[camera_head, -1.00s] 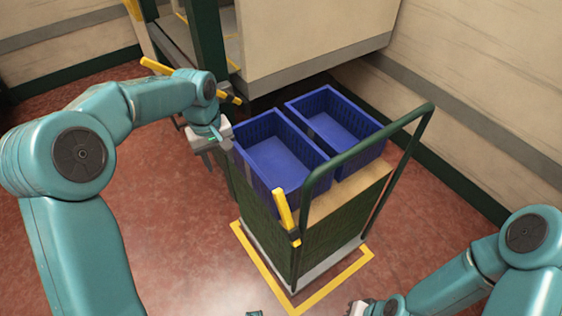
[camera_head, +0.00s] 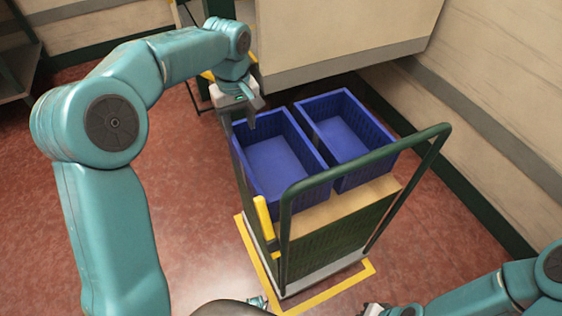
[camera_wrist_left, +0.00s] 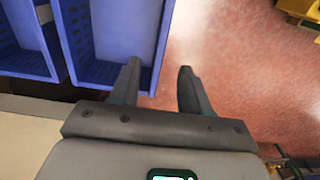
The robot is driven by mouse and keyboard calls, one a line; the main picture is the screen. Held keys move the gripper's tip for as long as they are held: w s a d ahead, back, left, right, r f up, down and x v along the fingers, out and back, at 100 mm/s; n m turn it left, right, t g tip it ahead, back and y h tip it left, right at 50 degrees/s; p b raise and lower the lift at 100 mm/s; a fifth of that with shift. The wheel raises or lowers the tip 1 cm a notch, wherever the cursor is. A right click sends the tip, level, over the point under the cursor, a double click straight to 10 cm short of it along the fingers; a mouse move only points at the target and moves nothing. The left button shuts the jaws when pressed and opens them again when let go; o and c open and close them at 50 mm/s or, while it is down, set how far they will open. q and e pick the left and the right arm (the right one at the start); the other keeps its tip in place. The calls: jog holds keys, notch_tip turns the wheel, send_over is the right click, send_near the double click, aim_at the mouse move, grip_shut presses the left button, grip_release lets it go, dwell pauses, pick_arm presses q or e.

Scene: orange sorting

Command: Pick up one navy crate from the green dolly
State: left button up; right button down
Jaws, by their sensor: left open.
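Two empty navy crates sit side by side on top of the green dolly (camera_head: 335,232): the left crate (camera_head: 270,165) and the right crate (camera_head: 345,135). My left gripper (camera_head: 250,115) is open and empty at the left crate's far left corner. In the left wrist view, the fingers of my left gripper (camera_wrist_left: 158,75) are apart, one over the inside of the near crate (camera_wrist_left: 110,35) and one outside its wall. I cannot tell how deep they reach. My right gripper (camera_head: 375,310) is only partly in view at the bottom edge, and its fingers are unclear.
The dolly's green handle (camera_head: 365,155) arches over the near right side of the crates. A yellow floor outline (camera_head: 325,300) surrounds the dolly's base. A beige wall panel (camera_head: 345,40) stands close behind the crates. Red floor to the left is open.

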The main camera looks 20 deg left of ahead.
aim_at(243, 158)
pick_arm(q)
notch_tip(243, 158, down, 10)
jog(key=shift+s+a+f+b, duration=0.1)
jog(key=shift+f+b, duration=0.15)
jog(key=shift+b, duration=0.6)
jog(key=shift+f, duration=0.25)
notch_tip(243, 158, down, 5)
jog(key=shift+s+f+b, duration=0.1)
jog(key=shift+f+b, duration=0.05)
jog(key=shift+b, duration=0.3)
jog(key=shift+c, duration=0.6)
grip_shut()
